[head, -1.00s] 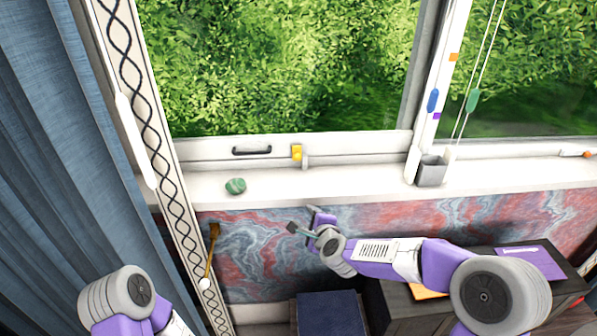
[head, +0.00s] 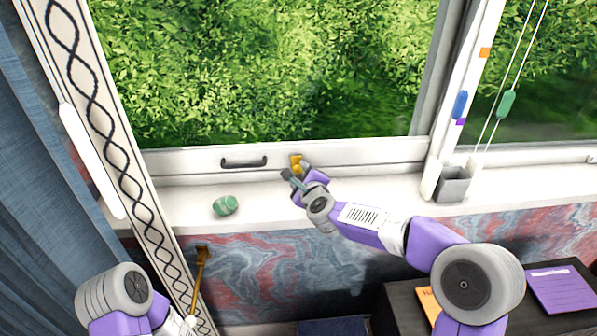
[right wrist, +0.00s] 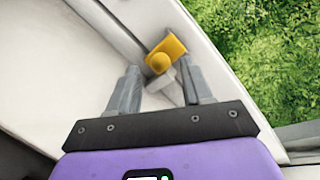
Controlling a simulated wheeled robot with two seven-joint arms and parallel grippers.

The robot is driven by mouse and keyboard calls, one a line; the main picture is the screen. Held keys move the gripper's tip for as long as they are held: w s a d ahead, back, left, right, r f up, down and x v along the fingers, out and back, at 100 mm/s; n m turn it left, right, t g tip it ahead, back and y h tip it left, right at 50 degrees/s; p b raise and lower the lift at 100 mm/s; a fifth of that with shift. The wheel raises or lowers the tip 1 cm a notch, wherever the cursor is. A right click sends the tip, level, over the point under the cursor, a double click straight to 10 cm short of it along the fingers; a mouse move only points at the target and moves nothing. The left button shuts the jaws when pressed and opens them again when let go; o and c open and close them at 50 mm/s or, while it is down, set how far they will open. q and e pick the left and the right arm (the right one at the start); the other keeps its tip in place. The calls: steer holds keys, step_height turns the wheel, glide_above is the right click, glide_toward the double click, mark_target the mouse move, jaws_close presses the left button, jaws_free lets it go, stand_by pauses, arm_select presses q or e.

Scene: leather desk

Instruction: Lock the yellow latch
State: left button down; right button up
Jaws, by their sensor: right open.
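The yellow latch (head: 296,162) sits on the bottom rail of the window frame, right of a dark handle. In the right wrist view the yellow latch (right wrist: 165,56) has a plate and a round knob, with a pale grey piece below it. My right gripper (head: 296,178) is just in front of the latch and partly covers its lower part. In the right wrist view the fingers of my right gripper (right wrist: 160,82) are apart, with the latch beyond and between their tips; contact cannot be told. The jaws of my left arm are not visible in the head view.
The dark handle (head: 243,162) is on the same rail. A green stone-like object (head: 225,205) lies on the white sill (head: 175,205). A dark cabinet (head: 400,300) is below right.

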mark_target(297, 166)
steer(key=shift+x, duration=1.25)
steer(key=shift+c, duration=0.4)
jaws_close()
steer(key=shift+f, duration=0.1)
